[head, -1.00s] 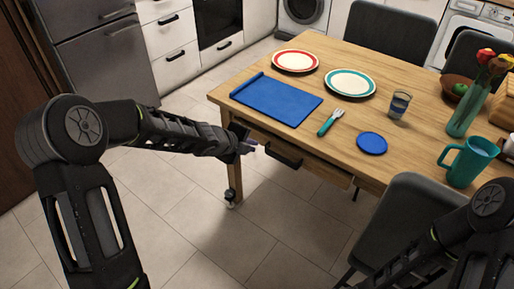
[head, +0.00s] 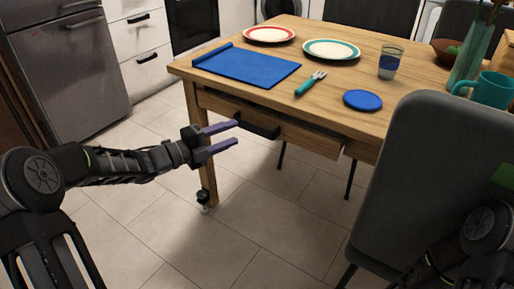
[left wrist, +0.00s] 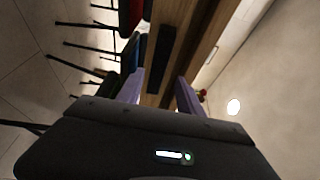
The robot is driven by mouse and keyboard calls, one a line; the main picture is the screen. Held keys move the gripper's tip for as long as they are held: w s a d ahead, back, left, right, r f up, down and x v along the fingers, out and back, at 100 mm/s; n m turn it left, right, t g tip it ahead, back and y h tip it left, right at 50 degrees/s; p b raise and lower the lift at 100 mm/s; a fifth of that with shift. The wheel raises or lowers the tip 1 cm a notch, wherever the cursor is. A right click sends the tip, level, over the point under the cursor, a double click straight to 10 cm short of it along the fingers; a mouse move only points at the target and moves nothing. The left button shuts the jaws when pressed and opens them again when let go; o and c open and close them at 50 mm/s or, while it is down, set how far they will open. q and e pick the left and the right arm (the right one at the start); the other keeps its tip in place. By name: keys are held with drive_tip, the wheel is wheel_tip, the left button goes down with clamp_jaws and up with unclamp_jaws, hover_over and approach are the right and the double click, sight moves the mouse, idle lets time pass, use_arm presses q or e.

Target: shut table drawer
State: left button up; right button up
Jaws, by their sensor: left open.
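The table drawer (head: 305,137) is a wooden drawer under the front edge of the oak table (head: 340,94). Its front stands out a little from the table's edge, so it is partly open. A dark bar handle (head: 257,126) is on its front, and the handle (left wrist: 160,52) also shows in the left wrist view. My left gripper (head: 236,133), with purple fingers, is open and empty in front of the drawer, near the handle's left end. In the left wrist view its fingers (left wrist: 158,92) point toward the handle; contact is not clear. My right gripper is out of view.
A dark grey chair (head: 430,180) stands close at the right of the drawer. On the table are a blue mat (head: 245,66), a fork (head: 311,84), a blue disc (head: 363,100), plates and a cup. Tiled floor before the drawer is clear.

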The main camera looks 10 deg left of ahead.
sight(251, 129)
use_arm(q)
drive_tip(key=shift+s+f+h, duration=0.25)
drive_tip(key=shift+s+h, duration=0.05)
drive_tip(key=shift+x, duration=3.95)
drive_tip(key=shift+c, duration=0.2)
clamp_jaws()
